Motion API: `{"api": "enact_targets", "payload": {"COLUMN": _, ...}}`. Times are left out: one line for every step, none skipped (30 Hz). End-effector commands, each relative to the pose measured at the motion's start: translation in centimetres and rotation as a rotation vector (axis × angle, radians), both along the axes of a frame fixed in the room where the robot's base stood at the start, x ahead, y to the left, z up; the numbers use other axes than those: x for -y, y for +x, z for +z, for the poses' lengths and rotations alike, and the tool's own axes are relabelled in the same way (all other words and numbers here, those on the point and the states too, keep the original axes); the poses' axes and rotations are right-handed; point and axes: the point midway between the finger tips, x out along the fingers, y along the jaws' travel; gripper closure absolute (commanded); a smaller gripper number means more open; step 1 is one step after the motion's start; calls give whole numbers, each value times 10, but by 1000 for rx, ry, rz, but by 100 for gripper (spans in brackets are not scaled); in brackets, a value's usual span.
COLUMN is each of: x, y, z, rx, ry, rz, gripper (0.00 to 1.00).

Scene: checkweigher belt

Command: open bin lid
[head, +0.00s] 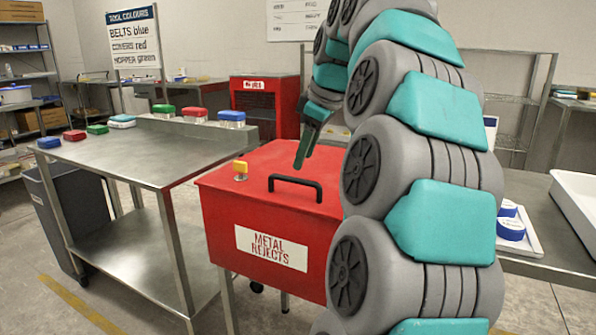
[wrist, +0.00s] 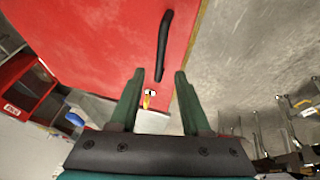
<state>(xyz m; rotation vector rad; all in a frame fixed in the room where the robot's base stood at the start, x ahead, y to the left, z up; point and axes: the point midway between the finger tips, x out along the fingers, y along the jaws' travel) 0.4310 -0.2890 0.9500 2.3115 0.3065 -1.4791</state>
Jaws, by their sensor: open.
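The red bin labelled METAL REJECTS (head: 272,247) stands in the middle of the head view with its lid (head: 250,172) shut. A black bar handle (head: 296,183) is on top of the lid. My gripper (head: 302,158) is above the lid, just behind the handle in the picture, with its fingers pointing down. In the wrist view the open, empty fingers (wrist: 153,88) frame a gap, and the handle (wrist: 165,45) lies beyond them, apart from them. My arm hides the bin's right side.
A steel table (head: 140,160) stands to the left, with coloured tubs along its back edge. A red cabinet (head: 265,100) is behind the bin.

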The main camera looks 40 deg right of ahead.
Motion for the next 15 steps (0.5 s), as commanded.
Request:
{"api": "enact_targets", "payload": {"x": -1, "y": 1, "z": -5, "rx": -3, "ry": 2, "rz": 1, "gripper": 53}}
{"api": "enact_targets", "payload": {"x": -1, "y": 3, "z": -9, "rx": -3, "ry": 2, "rz": 1, "gripper": 53}}
{"api": "enact_targets", "payload": {"x": -1, "y": 5, "z": -13, "rx": -3, "ry": 2, "rz": 1, "gripper": 53}}
{"api": "enact_targets", "payload": {"x": 0, "y": 7, "z": -17, "rx": -3, "ry": 2, "rz": 1, "gripper": 53}}
{"api": "enact_targets", "payload": {"x": 0, "y": 9, "z": -21, "rx": -3, "ry": 2, "rz": 1, "gripper": 53}}
{"api": "enact_targets", "payload": {"x": 0, "y": 10, "z": -25, "rx": -3, "ry": 2, "rz": 0, "gripper": 53}}
{"api": "enact_targets", "payload": {"x": 0, "y": 11, "z": -28, "rx": -3, "ry": 2, "rz": 0, "gripper": 53}}
{"api": "enact_targets", "payload": {"x": 0, "y": 13, "z": -30, "rx": -2, "ry": 2, "rz": 0, "gripper": 53}}
{"api": "enact_targets", "payload": {"x": 0, "y": 16, "z": -34, "rx": -1, "ry": 1, "rz": -1, "gripper": 53}}
{"api": "enact_targets", "payload": {"x": 0, "y": 17, "z": -37, "rx": -2, "ry": 2, "rz": 0, "gripper": 53}}
{"api": "enact_targets", "payload": {"x": 0, "y": 18, "z": -40, "rx": -3, "ry": 2, "rz": 0, "gripper": 53}}
{"api": "enact_targets", "payload": {"x": 0, "y": 19, "z": -43, "rx": -3, "ry": 2, "rz": 0, "gripper": 53}}
{"api": "enact_targets", "payload": {"x": 0, "y": 20, "z": -45, "rx": -3, "ry": 2, "rz": 0, "gripper": 53}}
{"api": "enact_targets", "payload": {"x": 0, "y": 21, "z": -46, "rx": -3, "ry": 2, "rz": 0, "gripper": 53}}
{"api": "enact_targets", "payload": {"x": 0, "y": 22, "z": -48, "rx": -2, "ry": 2, "rz": 0, "gripper": 53}}
